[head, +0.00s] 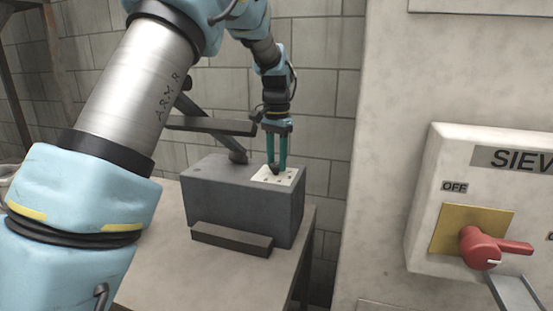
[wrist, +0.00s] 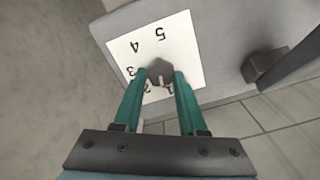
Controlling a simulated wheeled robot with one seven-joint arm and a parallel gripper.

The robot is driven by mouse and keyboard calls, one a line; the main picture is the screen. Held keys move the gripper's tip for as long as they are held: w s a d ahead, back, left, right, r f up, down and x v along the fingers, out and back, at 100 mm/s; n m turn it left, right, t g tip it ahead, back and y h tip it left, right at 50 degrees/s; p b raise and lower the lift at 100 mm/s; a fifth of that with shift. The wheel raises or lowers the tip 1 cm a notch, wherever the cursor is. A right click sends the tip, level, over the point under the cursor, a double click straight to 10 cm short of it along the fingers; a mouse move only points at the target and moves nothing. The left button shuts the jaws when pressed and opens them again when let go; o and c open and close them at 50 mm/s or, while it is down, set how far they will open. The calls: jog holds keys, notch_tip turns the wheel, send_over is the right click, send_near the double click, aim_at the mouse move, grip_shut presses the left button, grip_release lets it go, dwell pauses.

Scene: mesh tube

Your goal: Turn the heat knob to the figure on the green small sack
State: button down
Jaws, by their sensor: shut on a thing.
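The heat knob (wrist: 159,70) is a small dark grey knob on a white dial plate (wrist: 182,46) with black figures. In the wrist view the figures 5, 4 and 3 are readable; the lower ones are partly covered by my fingers. A pale mark shows on the knob's lower side, but I cannot tell which figure it points at. My gripper (wrist: 163,76) has its two teal fingers shut on the knob. In the head view my gripper (head: 275,166) points down at the dial plate (head: 288,178) on a grey box. No green small sack is in view.
The grey box (head: 225,200) stands on a table (head: 165,270), with a dark bar (head: 232,239) along its front. A dark arm-like bar (head: 212,126) rises behind it. At right, a wall panel (head: 430,200) carries a red switch (head: 485,248) marked OFF.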

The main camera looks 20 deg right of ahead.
aim_at(277, 165)
jog(key=m+p, duration=0.1)
jog(key=m, duration=0.3)
jog(key=shift+r, duration=0.1)
jog(key=shift+s+m+p, duration=0.1)
jog(key=shift+m+p, duration=0.4)
jog(key=shift+m, duration=1.2)
jog(key=shift+c, duration=2.3)
grip_release()
notch_tip(277, 165, up, 11)
jog(key=b, duration=0.2)
jog(key=shift+s+f, duration=0.1)
jog(key=shift+f, duration=0.1)
